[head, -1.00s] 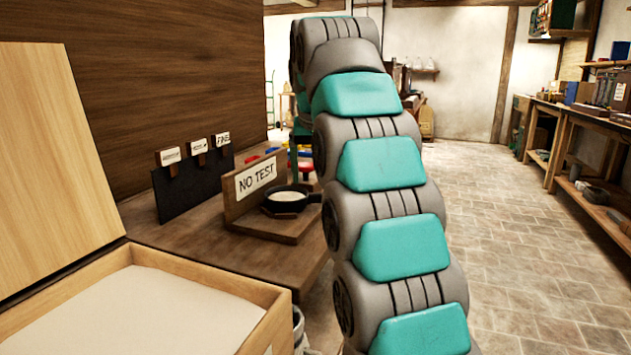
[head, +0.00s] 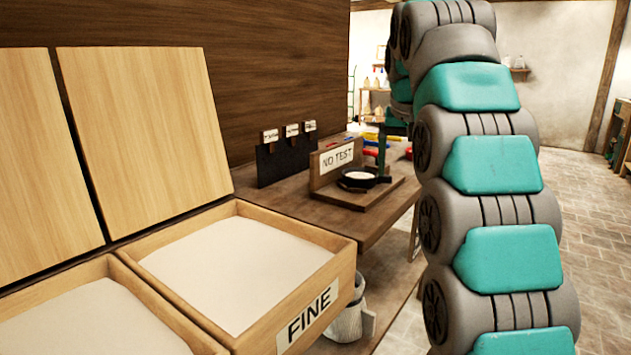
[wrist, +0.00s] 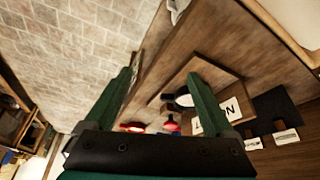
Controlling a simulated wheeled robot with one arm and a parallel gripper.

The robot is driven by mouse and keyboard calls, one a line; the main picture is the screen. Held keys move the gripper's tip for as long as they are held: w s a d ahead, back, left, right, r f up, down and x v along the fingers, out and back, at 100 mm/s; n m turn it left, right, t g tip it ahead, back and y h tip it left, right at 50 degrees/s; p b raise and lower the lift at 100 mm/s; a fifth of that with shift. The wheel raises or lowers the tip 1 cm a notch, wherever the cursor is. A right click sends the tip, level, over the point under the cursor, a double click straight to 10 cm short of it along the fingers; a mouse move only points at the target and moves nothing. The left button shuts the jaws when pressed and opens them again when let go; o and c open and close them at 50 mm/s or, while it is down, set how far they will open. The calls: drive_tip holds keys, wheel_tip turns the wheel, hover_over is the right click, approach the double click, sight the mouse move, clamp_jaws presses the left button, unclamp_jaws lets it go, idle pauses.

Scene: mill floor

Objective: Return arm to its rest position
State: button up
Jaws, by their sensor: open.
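My gripper (wrist: 160,76) is open and empty in the wrist view, its two dark green fingers spread apart. It hangs above the wooden bench (wrist: 160,104) and its edge, with the stone floor beyond. My teal and grey arm is raised on the right side of the head view and hides most of the gripper there.
An open wooden bin labelled "FINE" (head: 310,318) holds pale powder, beside a second open bin (head: 178,335) at lower left. A dark board with small labels (head: 286,163) stands on the bench. A pale container (head: 347,322) stands below. Stone floor (head: 592,200) is clear at right.

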drive_tip(key=s+f+n+g, duration=0.1)
drive_tip(key=s+f+g, duration=0.1)
drive_tip(key=s+f, duration=0.8)
drive_tip(key=s+a+f+n+g, duration=0.1)
drive_tip(key=s+f+g, duration=0.1)
drive_tip(key=s+f, duration=0.8)
drive_tip(key=s+a+f+g+y, duration=0.1)
drive_tip(key=s+f, duration=1)
drive_tip(key=s, duration=1.1)
drive_tip(key=shift+s+a+n+g, duration=0.15)
drive_tip(key=shift+s+n+g, duration=0.1)
drive_tip(key=shift+n+g, duration=0.25)
